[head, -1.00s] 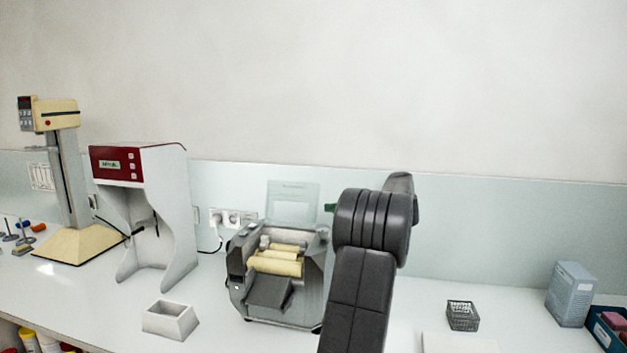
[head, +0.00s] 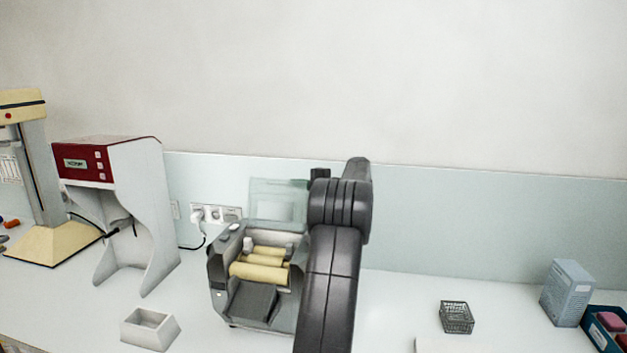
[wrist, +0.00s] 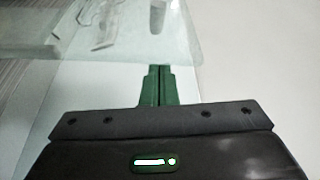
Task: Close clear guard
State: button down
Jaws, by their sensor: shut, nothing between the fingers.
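The clear guard (head: 277,199) stands raised, upright, at the back of the grey mill (head: 250,300), above its cream rollers (head: 259,272). It also shows in the wrist view as a clear sheet (wrist: 110,35) across the upper left. My gripper (wrist: 158,72) has green fingers that are shut with nothing between them. In the wrist view the fingertips are at the lower edge of the clear sheet; I cannot tell whether they touch it. In the head view my dark arm hides the fingers and the right side of the mill.
A white machine with a red top (head: 118,160) stands left of the mill, with a white open box (head: 150,328) in front of it. A wire basket (head: 457,317) and a blue-grey box (head: 568,292) are to the right. The counter between the arm and the basket is clear.

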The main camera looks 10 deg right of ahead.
aim_at(297, 186)
jog(key=s, duration=0.1)
jog(key=s+r, duration=0.1)
jog(key=s, duration=0.1)
jog(key=shift+s+a+p, duration=0.1)
jog(key=shift+a+p, duration=0.1)
jog(key=shift+p, duration=0.15)
jog(key=shift+s+a, duration=0.2)
jog(key=shift+s, duration=0.1)
jog(key=shift+s+f+b, duration=0.15)
jog(key=shift+s+b, duration=0.05)
jog(key=shift+b, duration=0.55)
